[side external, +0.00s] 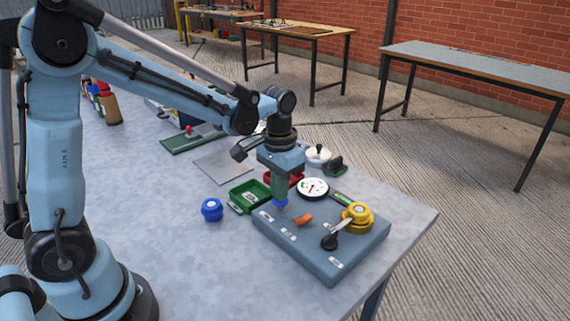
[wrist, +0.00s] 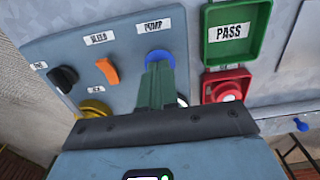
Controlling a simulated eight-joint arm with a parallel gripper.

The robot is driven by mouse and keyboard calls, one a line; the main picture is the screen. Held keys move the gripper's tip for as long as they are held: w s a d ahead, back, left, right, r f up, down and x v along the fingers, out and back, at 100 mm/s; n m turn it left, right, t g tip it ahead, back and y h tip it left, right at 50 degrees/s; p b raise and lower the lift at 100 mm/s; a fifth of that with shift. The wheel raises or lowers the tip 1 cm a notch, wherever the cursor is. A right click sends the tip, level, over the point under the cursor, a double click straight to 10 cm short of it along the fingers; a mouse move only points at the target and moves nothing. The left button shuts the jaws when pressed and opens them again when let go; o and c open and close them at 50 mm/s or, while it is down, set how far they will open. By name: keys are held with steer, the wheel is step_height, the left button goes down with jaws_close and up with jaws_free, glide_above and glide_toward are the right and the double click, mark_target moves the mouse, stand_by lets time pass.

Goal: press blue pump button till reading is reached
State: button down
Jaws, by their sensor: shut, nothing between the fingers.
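The blue pump button (side external: 280,204) sits near the far left corner of the grey-blue panel (side external: 318,245). In the wrist view the button (wrist: 159,55) lies below the PUMP label. My gripper (side external: 279,194) is shut and empty, pointing down over the button. In the wrist view its green fingertips (wrist: 160,66) overlap the button's near edge; whether they touch or press it I cannot tell. In the wrist view my fingers hide most of the gauge.
The panel also carries an orange rocker (wrist: 107,70), a black knob (wrist: 63,77) and a yellow valve (side external: 357,214). A green PASS tray (side external: 236,207) and a red tray (wrist: 210,86) lie close by. A separate blue knob (side external: 212,209) stands on the table, with bare tabletop in front of it.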

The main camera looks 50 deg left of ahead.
steer(key=shift+f, duration=0.8)
steer(key=shift+r, duration=2.95)
steer(key=shift+s+r, duration=0.2)
steer(key=shift+s, duration=0.05)
steer(key=s+r+t, duration=0.2)
steer(key=s+t, duration=0.5)
steer(key=s, duration=0.2)
steer(key=shift+r, duration=0.15)
